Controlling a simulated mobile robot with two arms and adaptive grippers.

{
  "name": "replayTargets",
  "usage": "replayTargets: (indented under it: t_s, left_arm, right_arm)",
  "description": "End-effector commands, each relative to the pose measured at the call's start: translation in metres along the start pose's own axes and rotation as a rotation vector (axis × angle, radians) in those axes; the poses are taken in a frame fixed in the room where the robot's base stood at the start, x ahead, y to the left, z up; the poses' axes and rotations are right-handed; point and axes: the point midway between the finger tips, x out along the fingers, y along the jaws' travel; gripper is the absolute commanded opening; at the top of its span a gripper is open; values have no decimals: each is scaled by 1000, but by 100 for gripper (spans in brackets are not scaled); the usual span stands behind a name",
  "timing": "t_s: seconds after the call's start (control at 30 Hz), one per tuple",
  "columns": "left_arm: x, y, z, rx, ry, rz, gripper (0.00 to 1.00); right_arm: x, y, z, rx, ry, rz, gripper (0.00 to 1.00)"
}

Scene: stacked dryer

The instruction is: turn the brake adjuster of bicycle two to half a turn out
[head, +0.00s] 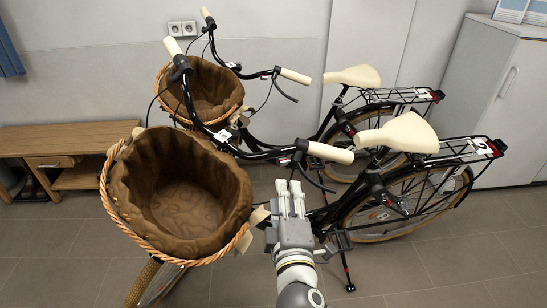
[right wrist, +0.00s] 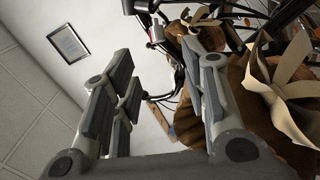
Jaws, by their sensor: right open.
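Two black bicycles with wicker baskets stand side by side. The near bicycle (head: 259,156) has a cream right grip (head: 330,152) with a black brake lever (head: 314,178) below it. The far bicycle (head: 268,133) stands behind it. Each has a small white tag on its handlebar, but I cannot read the numbers. The brake adjusters are too small to make out. My right gripper (head: 290,190) is open and empty, just below the near bicycle's handlebar and right of its basket. In the right wrist view its fingers (right wrist: 158,75) are apart, with black handlebar parts beyond them. My left gripper is not in view.
The brown-lined near basket (head: 243,238) stands left of my right gripper, with a pale bow on its side (right wrist: 285,95). A wooden bench (head: 85,137) is at the left wall, and a grey cabinet (head: 495,95) at the right.

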Motion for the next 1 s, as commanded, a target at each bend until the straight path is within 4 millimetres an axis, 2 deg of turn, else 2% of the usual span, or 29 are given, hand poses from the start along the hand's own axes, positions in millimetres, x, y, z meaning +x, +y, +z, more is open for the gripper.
replayTargets:
  t_s: [0.17,0.33,0.6,0.8,1.0]
  left_arm:
    - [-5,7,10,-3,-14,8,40]
    - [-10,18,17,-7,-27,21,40]
    - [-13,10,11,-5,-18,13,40]
    - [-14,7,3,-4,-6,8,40]
    - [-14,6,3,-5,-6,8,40]
  right_arm:
    - [20,3,0,-4,-1,5,41]
    - [54,4,0,-4,-2,4,41]
    - [95,2,-1,0,2,2,41]
    - [106,1,-1,0,1,0,41]
    - [106,0,-1,1,2,0,41]
